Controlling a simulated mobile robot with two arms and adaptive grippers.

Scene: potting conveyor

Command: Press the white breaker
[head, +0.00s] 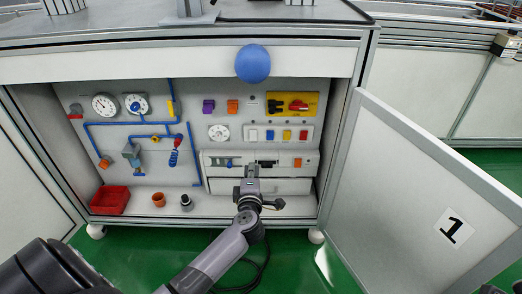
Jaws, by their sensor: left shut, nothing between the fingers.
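The white breaker (253,135) is at the left end of a row on the cabinet's back panel, beside a blue, a yellow and a red one. My left gripper (252,170) is shut and empty. It points into the open cabinet and appears below the white breaker in the picture, in front of the lower control box (220,162). It looks apart from the breaker, but its exact depth is hard to tell. My right gripper is not in view.
The cabinet door (415,190), marked 1, stands open at the right. A blue ball (253,63) shows at the cabinet's top edge. Blue pipes and gauges (105,105) fill the left panel. A red bin (110,200), an orange pot (158,200) and a dark fitting (187,203) stand low.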

